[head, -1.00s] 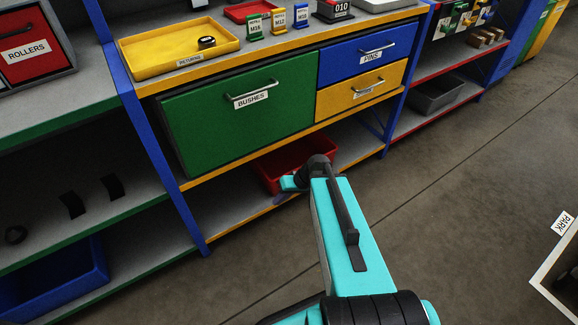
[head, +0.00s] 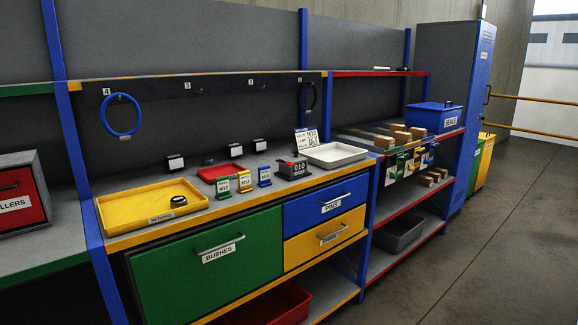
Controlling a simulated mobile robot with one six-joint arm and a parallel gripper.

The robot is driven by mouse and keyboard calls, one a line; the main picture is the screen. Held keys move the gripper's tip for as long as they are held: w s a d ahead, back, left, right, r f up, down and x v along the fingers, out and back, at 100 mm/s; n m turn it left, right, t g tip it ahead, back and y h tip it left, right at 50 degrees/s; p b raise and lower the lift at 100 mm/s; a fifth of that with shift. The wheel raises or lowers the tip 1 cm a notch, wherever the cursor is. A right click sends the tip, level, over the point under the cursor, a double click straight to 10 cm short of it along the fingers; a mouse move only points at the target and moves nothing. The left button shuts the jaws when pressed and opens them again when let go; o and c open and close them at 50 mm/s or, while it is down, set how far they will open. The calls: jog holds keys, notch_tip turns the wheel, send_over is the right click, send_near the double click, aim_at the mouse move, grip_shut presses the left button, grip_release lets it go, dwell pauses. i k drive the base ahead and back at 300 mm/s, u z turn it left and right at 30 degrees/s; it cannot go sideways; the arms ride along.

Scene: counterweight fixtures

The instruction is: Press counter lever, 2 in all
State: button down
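The counter (head: 293,169) is a small dark box on the worktop of the middle bench. Its display reads 010. Its lever is too small in the head view to tell its position. My gripper and arm are outside the head view.
Small green, yellow and blue holders stand left of the counter, with a red tray (head: 222,172) behind them. A white tray (head: 335,154) and a printed card (head: 306,138) are close by. A yellow returns tray (head: 124,211) is further left. The floor (head: 500,240) at right is clear.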

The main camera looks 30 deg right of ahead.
aim_at(290, 164)
jog(key=u, duration=0.25)
jog(key=k, duration=0.95)
jog(key=u, duration=0.6)
jog(key=k, duration=0.45)
jog(key=u, duration=0.4)
jog(key=i, duration=1)
jog(key=z, duration=0.5)
jog(key=i, duration=0.75)
jog(key=z, duration=0.4)
